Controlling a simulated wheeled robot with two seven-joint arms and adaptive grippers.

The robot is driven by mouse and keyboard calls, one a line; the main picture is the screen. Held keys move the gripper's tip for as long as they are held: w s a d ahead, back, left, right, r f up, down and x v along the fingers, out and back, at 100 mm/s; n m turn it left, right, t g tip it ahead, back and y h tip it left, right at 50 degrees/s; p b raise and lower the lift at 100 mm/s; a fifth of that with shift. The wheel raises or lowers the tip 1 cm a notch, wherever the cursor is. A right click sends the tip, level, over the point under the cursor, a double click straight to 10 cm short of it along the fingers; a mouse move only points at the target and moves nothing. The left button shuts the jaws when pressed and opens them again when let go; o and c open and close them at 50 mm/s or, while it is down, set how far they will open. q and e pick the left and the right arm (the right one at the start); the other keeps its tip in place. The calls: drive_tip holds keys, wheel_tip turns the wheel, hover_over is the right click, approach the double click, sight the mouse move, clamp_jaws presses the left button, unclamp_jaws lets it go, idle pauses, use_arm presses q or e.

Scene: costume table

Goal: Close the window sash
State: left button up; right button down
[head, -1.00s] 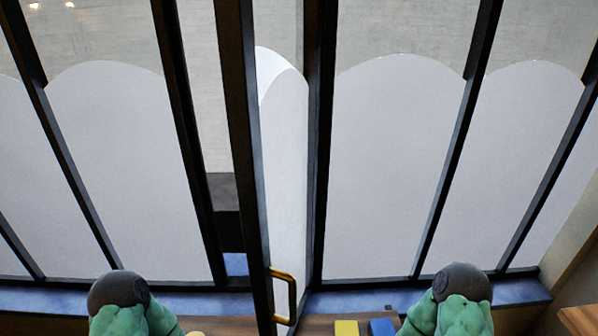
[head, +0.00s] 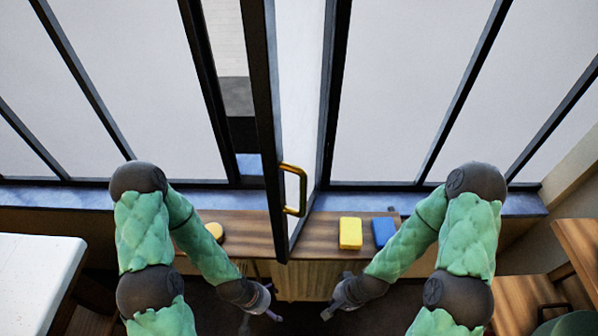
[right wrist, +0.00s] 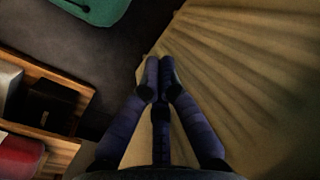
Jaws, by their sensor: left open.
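The window sash (head: 267,120) has a dark frame and a pale pane. It stands open, swung inward from the window, leaving a gap on its left. A brass handle (head: 302,190) is on its near edge. My left gripper (head: 270,303) is open and empty, low in front of the sill, below and left of the handle. My right gripper (head: 335,297) is below and right of the handle, touching nothing visible. In the right wrist view its fingers (right wrist: 160,72) converge with tips together and nothing seen between them.
A wooden ledge (head: 240,230) under the window bears a yellow block (head: 350,233), a blue block (head: 384,231) and a round yellow item (head: 214,230). A white table (head: 35,262) stands at left, wooden furniture (head: 580,245) at right. Dark floor lies between.

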drive_tip(key=w+a+r+m+t+y+p, duration=0.2)
drive_tip(key=r+m+p, duration=0.65)
drive_tip(key=r, duration=1.55)
drive_tip(key=w+d+r+m+t+y+p, duration=0.1)
drive_tip(key=w+r+m+y+p, duration=0.55)
drive_tip(key=r, duration=1.85)
drive_tip(key=w+a+f+m+h+b, duration=0.2)
drive_tip(key=a+f+m+h, duration=0.1)
drive_tip(key=a+f, duration=0.4)
drive_tip(key=shift+a+f+m+h, duration=0.15)
drive_tip(key=shift+a+m+h, duration=0.25)
drive_tip(key=shift+a, duration=1.4)
drive_tip(key=shift+a, duration=0.1)
